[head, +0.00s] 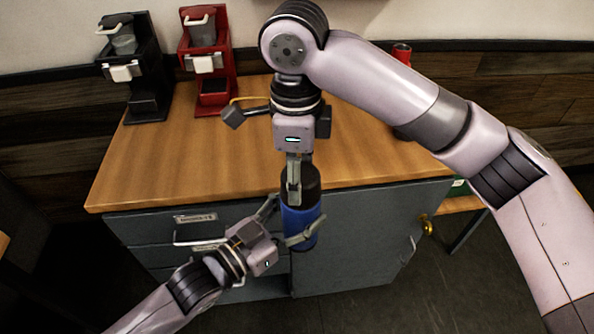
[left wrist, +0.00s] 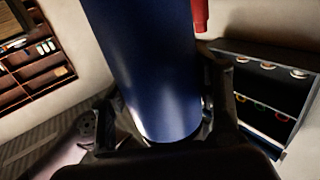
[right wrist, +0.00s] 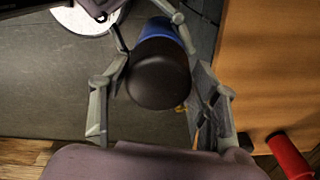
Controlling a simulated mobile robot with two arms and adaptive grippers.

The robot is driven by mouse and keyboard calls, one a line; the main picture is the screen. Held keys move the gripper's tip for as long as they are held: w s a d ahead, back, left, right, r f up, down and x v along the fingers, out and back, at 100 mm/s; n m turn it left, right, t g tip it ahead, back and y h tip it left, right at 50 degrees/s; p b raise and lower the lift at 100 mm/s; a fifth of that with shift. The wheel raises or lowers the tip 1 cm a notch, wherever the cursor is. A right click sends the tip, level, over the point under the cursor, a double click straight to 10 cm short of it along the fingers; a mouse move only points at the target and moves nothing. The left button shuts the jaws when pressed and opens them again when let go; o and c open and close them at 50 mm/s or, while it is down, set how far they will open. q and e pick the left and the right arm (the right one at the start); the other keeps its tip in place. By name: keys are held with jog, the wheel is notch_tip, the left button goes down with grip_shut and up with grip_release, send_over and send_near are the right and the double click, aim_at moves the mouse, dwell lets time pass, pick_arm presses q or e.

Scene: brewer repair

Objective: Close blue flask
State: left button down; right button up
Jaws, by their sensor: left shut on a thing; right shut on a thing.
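The blue flask (head: 299,222) is upright in front of the table's front edge, with a dark lid (head: 304,184) on its top. My left gripper (head: 290,236) is shut around the flask's blue body and holds it in the air. The flask body fills the middle of the left wrist view (left wrist: 150,70). My right gripper (head: 294,195) points down from above and is shut on the dark lid. In the right wrist view the lid (right wrist: 159,74) sits between the fingers with the blue body (right wrist: 160,30) behind it. Whether the lid is fully seated cannot be told.
A black brewer (head: 148,90) and a red brewer (head: 212,75) stand at the back left of the wooden table (head: 170,165). A red object (head: 402,52) is at the back right, partly behind my right arm. Grey drawers (head: 200,232) are below. The tabletop's middle is clear.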

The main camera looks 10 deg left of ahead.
jog(key=shift+w+r, duration=0.1)
jog(key=o, duration=1.1)
jog(key=shift+c, duration=0.2)
